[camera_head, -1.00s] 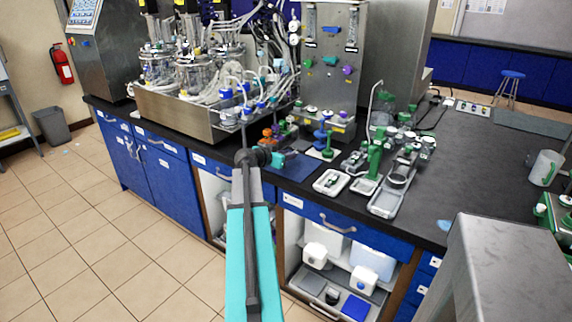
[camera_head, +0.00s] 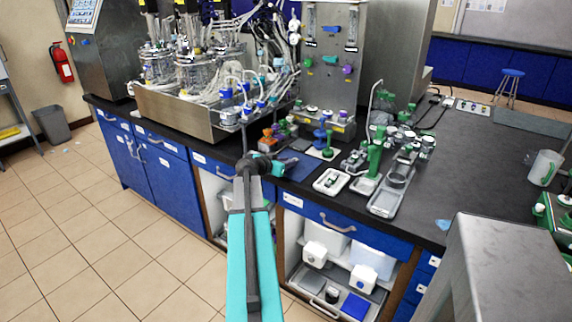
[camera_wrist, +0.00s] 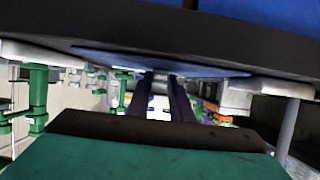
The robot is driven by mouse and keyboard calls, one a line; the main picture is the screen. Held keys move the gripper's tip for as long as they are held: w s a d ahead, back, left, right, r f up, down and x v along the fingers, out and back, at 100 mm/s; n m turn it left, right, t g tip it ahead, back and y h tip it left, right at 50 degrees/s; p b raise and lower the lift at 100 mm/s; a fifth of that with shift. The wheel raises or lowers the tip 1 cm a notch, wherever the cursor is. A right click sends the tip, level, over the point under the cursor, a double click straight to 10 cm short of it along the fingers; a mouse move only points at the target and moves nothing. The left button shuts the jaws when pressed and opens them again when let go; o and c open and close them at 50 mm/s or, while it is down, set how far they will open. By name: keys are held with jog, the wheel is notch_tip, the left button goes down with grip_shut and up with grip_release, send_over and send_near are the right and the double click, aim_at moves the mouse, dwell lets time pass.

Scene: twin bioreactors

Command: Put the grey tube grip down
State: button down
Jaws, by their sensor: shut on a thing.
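My gripper (camera_wrist: 161,82) shows in the wrist view as two dark fingers, shut on a small grey thing (camera_wrist: 160,77) between their tips, which I take to be the grey tube grip. The fingers hide most of it. In the head view my gripper (camera_head: 279,168) is at the bench's front edge, beside the blue mat (camera_head: 304,169). My wrist and arm partly cover this spot, so the grip cannot be made out there. The mat also shows in the wrist view (camera_wrist: 205,69), close to the fingertips; contact cannot be told.
A white tray (camera_head: 331,182) and a grey tray (camera_head: 385,204) with fittings lie right of the mat. An orange and several coloured fittings stand behind it. The steel reactor tray (camera_head: 175,116) is at the left. The bench's right part (camera_head: 480,165) is mostly clear.

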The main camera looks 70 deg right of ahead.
jog(key=shift+f, duration=0.1)
jog(key=c, duration=1.6)
grip_release()
jog(key=b+v, duration=0.1)
jog(key=v, duration=1.1)
jog(key=shift+r+b, duration=0.25)
jog(key=shift+b, duration=0.1)
jog(key=shift+f, duration=0.1)
